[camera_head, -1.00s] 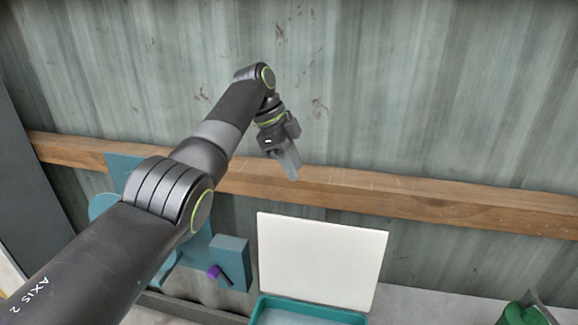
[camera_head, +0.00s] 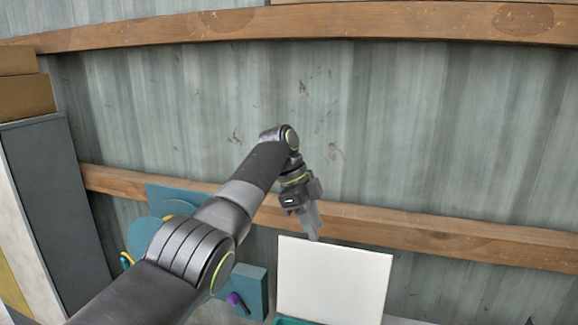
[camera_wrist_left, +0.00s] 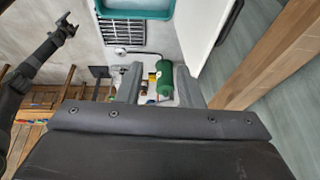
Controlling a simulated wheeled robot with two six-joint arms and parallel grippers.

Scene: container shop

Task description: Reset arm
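My left arm reaches in from the lower left of the head view. Its gripper (camera_head: 313,230) hangs fingers-down in front of the corrugated wall, above a white panel. In the left wrist view the two fingers of the left gripper (camera_wrist_left: 158,85) stand apart, with nothing held between them. A green cylinder (camera_wrist_left: 164,78) shows through the gap, well beyond the fingertips. My right arm shows at the left edge of the wrist view, and its gripper (camera_wrist_left: 66,28) is too small to read.
The white panel (camera_head: 333,280) stands upright, with a teal tray (camera_head: 292,321) at its foot. A teal block (camera_head: 252,290) with a purple part is left of it. A wooden rail (camera_head: 420,235) crosses the wall behind. A grey cabinet (camera_head: 55,200) stands at far left.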

